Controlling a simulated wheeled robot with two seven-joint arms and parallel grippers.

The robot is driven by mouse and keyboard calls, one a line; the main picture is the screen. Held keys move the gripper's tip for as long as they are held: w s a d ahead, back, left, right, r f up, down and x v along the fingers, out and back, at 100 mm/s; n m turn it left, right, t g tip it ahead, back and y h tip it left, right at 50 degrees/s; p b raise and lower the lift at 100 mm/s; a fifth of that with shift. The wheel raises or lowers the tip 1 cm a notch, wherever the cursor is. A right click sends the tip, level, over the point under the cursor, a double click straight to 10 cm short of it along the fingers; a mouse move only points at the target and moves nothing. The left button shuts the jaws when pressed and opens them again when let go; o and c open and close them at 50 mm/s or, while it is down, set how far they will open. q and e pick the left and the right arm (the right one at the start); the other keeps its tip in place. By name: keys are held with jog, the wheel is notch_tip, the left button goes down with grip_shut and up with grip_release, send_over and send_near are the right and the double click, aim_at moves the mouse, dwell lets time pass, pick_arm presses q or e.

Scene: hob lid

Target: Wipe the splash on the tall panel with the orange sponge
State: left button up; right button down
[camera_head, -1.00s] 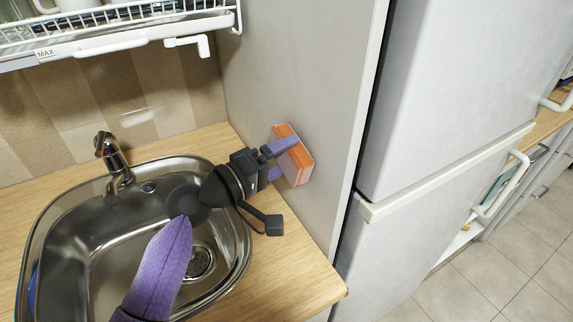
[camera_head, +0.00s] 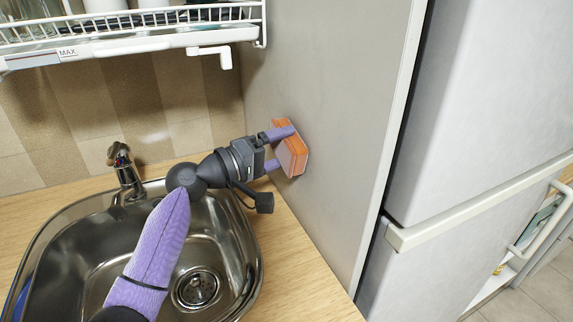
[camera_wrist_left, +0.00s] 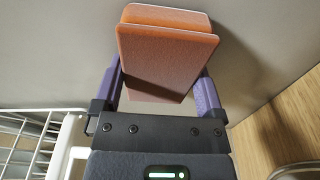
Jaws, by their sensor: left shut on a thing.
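The orange sponge (camera_head: 291,154) is held in my left gripper (camera_head: 279,149), whose purple fingers are shut on its two sides. In the head view the sponge is against or very close to the tall grey panel (camera_head: 335,90); I cannot tell whether it touches. The left wrist view also shows the sponge (camera_wrist_left: 165,55) between the fingers of my left gripper (camera_wrist_left: 163,88), with the panel (camera_wrist_left: 60,50) behind it. No splash shows on the visible panel; any part of it behind the sponge is hidden. My right gripper is not in view.
A steel sink (camera_head: 75,262) with a tap (camera_head: 124,170) is under my left arm. A white dish rack (camera_head: 140,30) hangs above at the left. The wooden worktop (camera_head: 290,260) is clear beside the panel. A white fridge (camera_head: 490,90) stands to the right.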

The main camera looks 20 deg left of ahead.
pick_arm(q)
jog(key=shift+w+a+r, duration=0.1)
jog(key=shift+a, duration=0.05)
jog(key=shift+w+a+v, duration=0.1)
jog(key=shift+a+v, duration=0.1)
jog(key=shift+v, duration=1.25)
jog(key=shift+w+a+v, duration=0.15)
jog(key=shift+v, duration=1.3)
jog(key=shift+a+b+v, duration=0.2)
jog(key=shift+b+v, duration=0.1)
jog(key=shift+v, duration=1.2)
jog(key=shift+w+r, duration=0.1)
jog(key=shift+w, duration=0.05)
